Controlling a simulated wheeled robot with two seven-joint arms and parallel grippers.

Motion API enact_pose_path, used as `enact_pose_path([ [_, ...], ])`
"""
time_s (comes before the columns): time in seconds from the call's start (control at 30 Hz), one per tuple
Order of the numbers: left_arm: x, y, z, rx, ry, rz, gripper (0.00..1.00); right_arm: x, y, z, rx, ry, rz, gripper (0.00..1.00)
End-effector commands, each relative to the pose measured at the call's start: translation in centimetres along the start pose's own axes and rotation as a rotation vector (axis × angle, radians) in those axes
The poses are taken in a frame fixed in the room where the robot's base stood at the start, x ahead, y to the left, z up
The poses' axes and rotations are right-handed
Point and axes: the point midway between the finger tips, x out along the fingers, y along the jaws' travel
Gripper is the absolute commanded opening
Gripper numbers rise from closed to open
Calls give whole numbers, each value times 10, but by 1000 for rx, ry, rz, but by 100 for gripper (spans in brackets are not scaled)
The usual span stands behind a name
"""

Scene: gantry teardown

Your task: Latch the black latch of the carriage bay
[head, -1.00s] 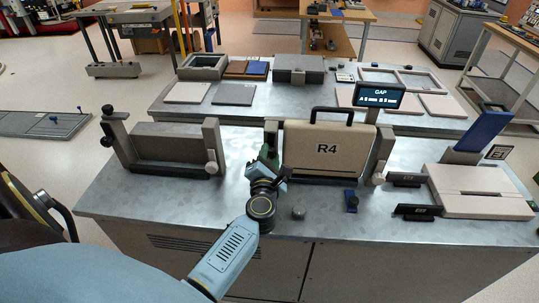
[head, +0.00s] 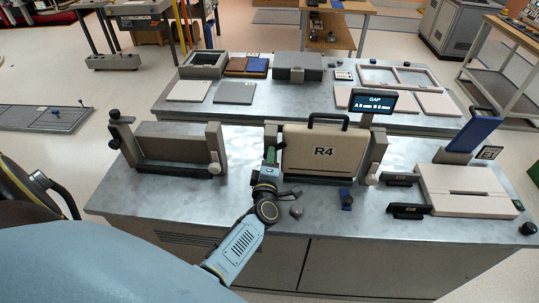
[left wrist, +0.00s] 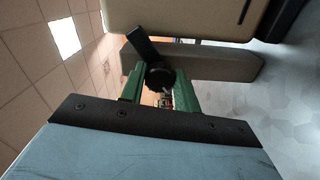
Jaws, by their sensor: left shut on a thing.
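The carriage bay holds an upright beige panel marked R4 (head: 322,152) between two grey posts, with a black handle on top. My left gripper (head: 271,155) is at the bay's left post (head: 272,134), beside the panel's left edge. In the left wrist view, the black latch (left wrist: 146,50) has a round hub and a lever slanting up to the left. The green fingers of my left gripper (left wrist: 160,88) stand on both sides of the hub and are shut on it. The fingers hide the latch in the head view. My right gripper is not in view.
A white slotted block (head: 470,190) lies at right.

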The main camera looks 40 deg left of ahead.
Motion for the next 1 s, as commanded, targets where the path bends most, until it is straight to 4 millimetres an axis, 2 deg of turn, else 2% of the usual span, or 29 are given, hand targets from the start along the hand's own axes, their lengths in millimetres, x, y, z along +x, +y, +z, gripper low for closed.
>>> enact_pose_path([
  [0.1, 0, 2, 0, 110, -1, -2, 9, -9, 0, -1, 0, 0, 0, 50],
  [0.5, 0, 0, 0, 444, -1, -2, 9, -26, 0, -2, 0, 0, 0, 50],
  [1.0, 0, -2, 0, 628, -1, -1, 9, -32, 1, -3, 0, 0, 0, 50],
])
